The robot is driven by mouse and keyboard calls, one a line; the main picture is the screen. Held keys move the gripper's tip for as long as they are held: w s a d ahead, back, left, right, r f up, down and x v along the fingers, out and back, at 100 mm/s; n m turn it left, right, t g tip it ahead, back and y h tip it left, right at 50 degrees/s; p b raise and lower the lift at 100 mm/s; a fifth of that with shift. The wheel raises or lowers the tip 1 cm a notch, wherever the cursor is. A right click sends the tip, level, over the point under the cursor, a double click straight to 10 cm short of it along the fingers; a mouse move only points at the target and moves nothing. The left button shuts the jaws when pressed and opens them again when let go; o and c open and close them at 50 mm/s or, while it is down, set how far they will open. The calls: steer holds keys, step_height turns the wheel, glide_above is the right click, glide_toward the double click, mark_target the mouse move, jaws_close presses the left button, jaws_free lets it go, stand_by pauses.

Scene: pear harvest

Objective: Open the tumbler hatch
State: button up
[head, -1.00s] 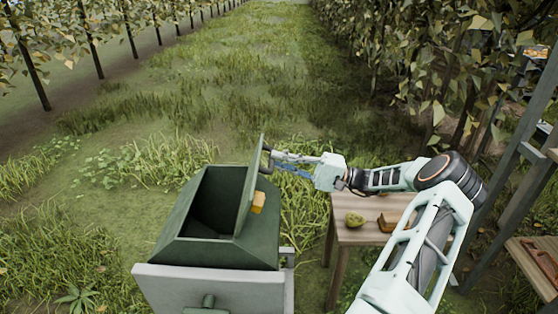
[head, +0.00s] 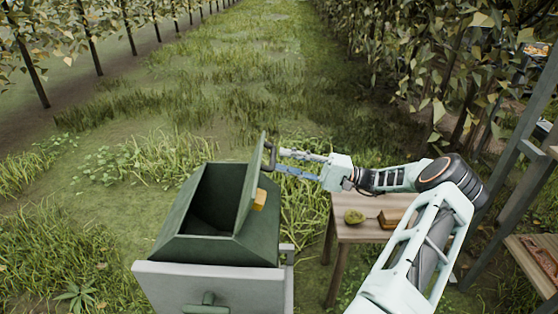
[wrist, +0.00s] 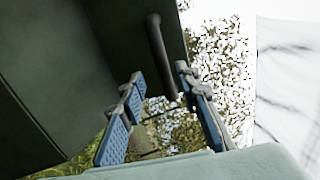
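The tumbler (head: 215,250) is a dark green box on a grey stand, its opening showing a dark inside. Its hatch (head: 250,190) stands raised at the right side of the opening, leaning slightly right, with a yellow-orange block on it. A dark bar handle (head: 270,154) sits on the hatch's outer side. My gripper (head: 279,161) is right of the hatch, fingers pointing at the handle. In the wrist view, its blue-padded fingers (wrist: 159,76) are apart, and the handle (wrist: 161,55) reaches between their tips without being clamped. Whether either finger touches it is unclear.
A wooden frame is at the far right. Open grass lies behind the tumbler.

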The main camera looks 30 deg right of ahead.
steer(key=v, duration=0.9)
steer(key=shift+f, duration=0.2)
steer(key=shift+d, duration=0.1)
